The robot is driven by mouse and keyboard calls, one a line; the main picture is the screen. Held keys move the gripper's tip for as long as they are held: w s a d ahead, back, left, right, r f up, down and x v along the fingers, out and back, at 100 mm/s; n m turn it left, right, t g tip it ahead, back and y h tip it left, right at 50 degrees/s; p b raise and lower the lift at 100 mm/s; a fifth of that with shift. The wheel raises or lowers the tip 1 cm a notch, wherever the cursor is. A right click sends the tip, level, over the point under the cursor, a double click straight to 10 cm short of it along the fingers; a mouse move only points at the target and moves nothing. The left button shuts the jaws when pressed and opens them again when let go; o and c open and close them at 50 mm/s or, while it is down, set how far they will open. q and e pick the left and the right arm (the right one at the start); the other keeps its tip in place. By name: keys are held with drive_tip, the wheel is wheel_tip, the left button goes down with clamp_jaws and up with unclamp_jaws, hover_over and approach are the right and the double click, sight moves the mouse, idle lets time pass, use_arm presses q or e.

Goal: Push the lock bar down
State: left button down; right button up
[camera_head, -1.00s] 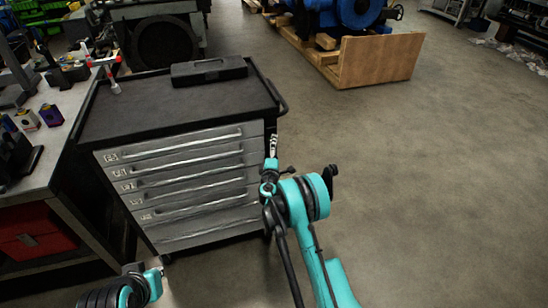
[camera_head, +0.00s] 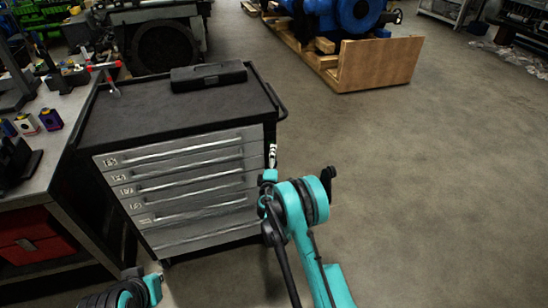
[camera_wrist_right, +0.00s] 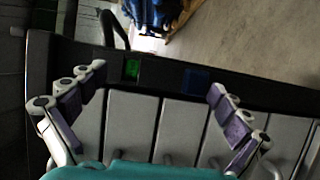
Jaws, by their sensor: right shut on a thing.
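The grey tool cabinet (camera_head: 190,190) has several drawers and a black top. I cannot pick out the lock bar with certainty. My right gripper (camera_head: 273,155) is at the cabinet's right front edge, partly hidden by my teal arm. In the right wrist view my right gripper (camera_wrist_right: 157,80) has its two fingers wide apart, with no held thing visible between them. Beyond them lie the cabinet's dark edge strip (camera_wrist_right: 265,92), with a green patch (camera_wrist_right: 132,69) and a blue patch (camera_wrist_right: 196,82), and the pale drawer fronts (camera_wrist_right: 130,125). Contact cannot be told. My left gripper is out of view.
A workbench (camera_head: 62,130) stands close at the left. A blue machine (camera_head: 350,15) sits on a wooden pallet behind. The floor at right is clear.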

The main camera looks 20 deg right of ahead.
drive_tip(key=shift+t, duration=0.3)
drive_tip(key=s+r, duration=0.1)
drive_tip(key=s+a+r, duration=0.1)
drive_tip(key=s+r, duration=0.1)
drive_tip(key=shift+s+a+r, duration=0.15)
drive_tip(key=shift+s+a, duration=0.2)
drive_tip(key=c, duration=0.7)
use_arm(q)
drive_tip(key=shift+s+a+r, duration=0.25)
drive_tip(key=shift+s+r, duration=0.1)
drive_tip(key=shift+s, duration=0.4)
use_arm(e)
drive_tip(key=s, duration=0.1)
drive_tip(key=s+f, duration=0.1)
drive_tip(key=shift+s+a+f, duration=0.1)
drive_tip(key=shift+s+a, duration=0.2)
drive_tip(key=shift+c, duration=0.2)
